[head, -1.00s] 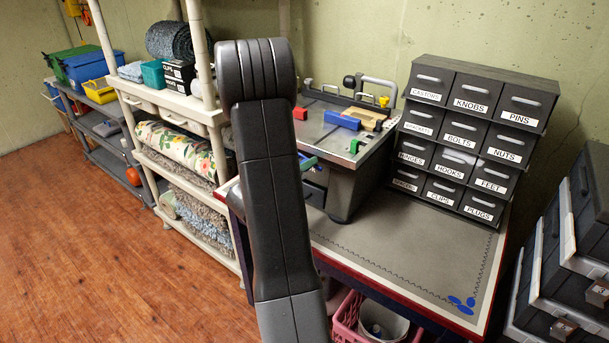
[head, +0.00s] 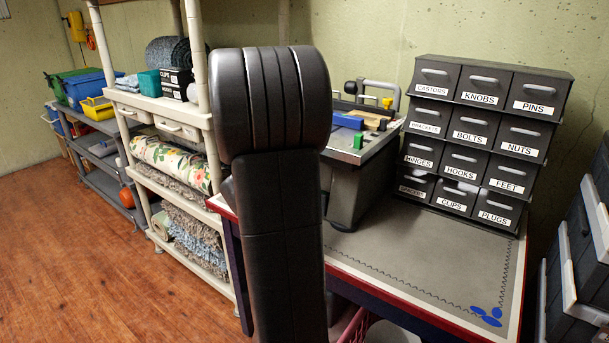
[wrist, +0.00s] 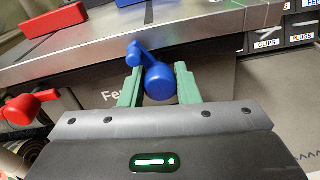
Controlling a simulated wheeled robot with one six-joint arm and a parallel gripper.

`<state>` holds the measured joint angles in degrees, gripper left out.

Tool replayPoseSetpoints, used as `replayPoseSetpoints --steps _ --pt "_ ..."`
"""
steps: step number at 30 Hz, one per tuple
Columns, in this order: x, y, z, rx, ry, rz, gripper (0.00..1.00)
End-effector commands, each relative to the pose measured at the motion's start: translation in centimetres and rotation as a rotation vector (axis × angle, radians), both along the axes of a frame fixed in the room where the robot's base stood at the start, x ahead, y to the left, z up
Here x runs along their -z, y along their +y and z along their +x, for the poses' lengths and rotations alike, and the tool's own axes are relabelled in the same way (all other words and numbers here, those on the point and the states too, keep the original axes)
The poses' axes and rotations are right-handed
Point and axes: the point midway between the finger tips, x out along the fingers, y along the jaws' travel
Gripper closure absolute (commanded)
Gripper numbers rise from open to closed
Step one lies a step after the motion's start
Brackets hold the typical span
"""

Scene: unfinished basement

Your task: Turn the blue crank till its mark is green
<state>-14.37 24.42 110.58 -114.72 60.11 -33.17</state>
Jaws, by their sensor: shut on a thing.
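The blue crank (wrist: 158,84) shows in the wrist view on the front of the grey-topped bench unit. Its round end sits between the two green fingers of my gripper (wrist: 159,88), which is shut on it. A thinner blue arm of the crank runs up and to the left from there. I cannot make out a mark on the crank. In the head view my dark arm hides the crank and my gripper. A red crank (wrist: 28,106) is to the left in the wrist view, apart from my gripper.
A red block (wrist: 53,19) lies on the bench unit's metal top (wrist: 205,28). A dark drawer cabinet (head: 480,140) stands on the table to the right. The grey mat (head: 420,250) before it is mostly clear. Storage shelves (head: 170,125) stand left.

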Motion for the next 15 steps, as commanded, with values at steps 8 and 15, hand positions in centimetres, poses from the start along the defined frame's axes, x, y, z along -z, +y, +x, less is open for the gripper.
replayPoseSetpoints --steps 8,15 --pt "0.07 0.00 0.00 0.000 -0.037 0.051 0.94" --pt "-0.03 0.00 0.00 0.000 -0.041 0.057 0.94"
